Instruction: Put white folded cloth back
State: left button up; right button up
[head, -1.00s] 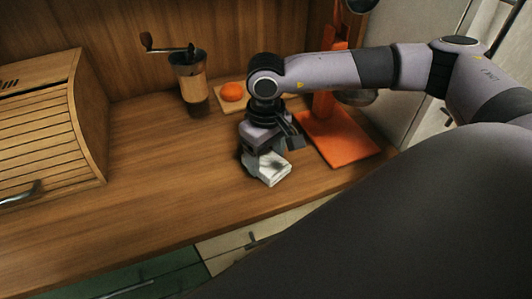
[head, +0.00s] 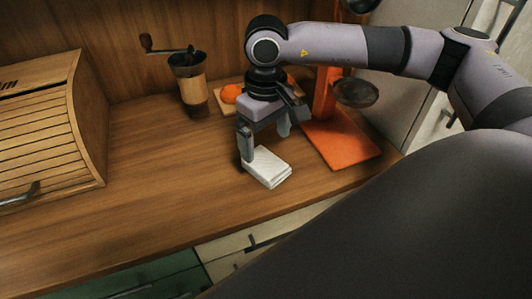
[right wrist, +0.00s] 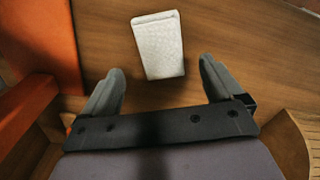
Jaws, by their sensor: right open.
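The white folded cloth (head: 267,168) lies flat on the wooden counter, near its front edge. It also shows in the right wrist view (right wrist: 159,46), in front of and between the fingertips, touching neither. My right gripper (head: 265,142) is open and empty, raised just above and behind the cloth in the head view; its fingers also show wide apart in the right wrist view (right wrist: 160,78). My left gripper is not in view.
An orange stand (head: 340,140) is right of the cloth. A coffee grinder (head: 192,85) and a small board with orange fruit (head: 231,93) are behind. A roll-top bread box (head: 45,140) stands at left. The counter (head: 160,170) between is clear.

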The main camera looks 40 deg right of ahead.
aim_at(266, 162)
notch_tip(266, 162, up, 6)
dwell(0.8)
